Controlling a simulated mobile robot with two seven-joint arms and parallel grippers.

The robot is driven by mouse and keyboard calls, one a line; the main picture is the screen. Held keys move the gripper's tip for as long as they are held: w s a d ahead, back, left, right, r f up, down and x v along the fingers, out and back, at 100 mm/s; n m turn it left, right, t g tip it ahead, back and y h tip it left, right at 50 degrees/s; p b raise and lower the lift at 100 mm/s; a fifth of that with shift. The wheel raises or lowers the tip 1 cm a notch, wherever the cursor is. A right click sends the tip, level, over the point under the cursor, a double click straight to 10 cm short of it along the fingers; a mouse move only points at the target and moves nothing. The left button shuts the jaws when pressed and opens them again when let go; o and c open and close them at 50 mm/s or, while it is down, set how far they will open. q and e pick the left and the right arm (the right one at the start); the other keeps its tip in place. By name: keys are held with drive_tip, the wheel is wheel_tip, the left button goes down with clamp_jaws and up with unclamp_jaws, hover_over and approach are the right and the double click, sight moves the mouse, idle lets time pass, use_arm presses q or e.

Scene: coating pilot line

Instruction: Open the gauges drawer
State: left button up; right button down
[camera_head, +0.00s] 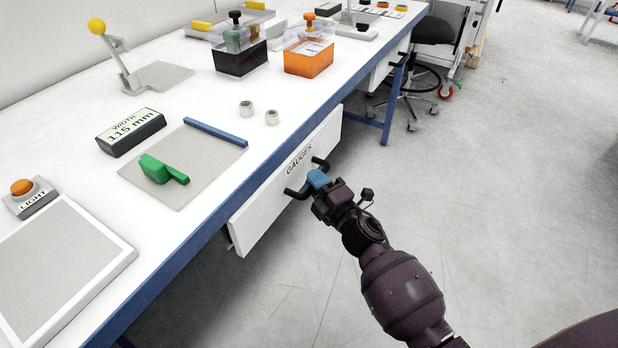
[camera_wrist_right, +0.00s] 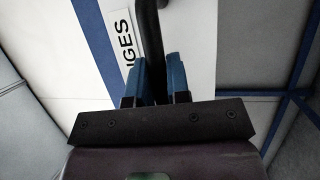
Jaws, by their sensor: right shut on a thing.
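The gauges drawer (camera_head: 275,190) has a white front labelled "GAUGES" and sits under the blue edge of the bench. Its front stands close along that edge, and no drawer interior shows. Its black bar handle (camera_head: 294,193) is on the front. My right gripper (camera_head: 318,180) has blue fingertips and is shut on the handle. In the right wrist view, the handle (camera_wrist_right: 152,35) runs down between the two blue fingers (camera_wrist_right: 156,82), with part of the label beside it. My left gripper is not in view.
The white bench (camera_head: 75,180) holds a width display (camera_head: 131,132), a grey plate with a green tool (camera_head: 162,170), a light button (camera_head: 25,195), and black (camera_head: 240,60) and orange (camera_head: 308,60) bins. A stool (camera_head: 432,30) stands beyond. The floor right of the drawer is clear.

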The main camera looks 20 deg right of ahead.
drive_tip(key=s+d+p, duration=0.3)
drive_tip(key=s+d, duration=1.3)
drive_tip(key=s, duration=0.5)
drive_tip(key=shift+d, duration=0.15)
drive_tip(key=c, duration=1.1)
unclamp_jaws()
drive_tip(key=v, duration=1)
drive_tip(key=shift+s, duration=0.4)
drive_tip(key=shift+d, duration=0.15)
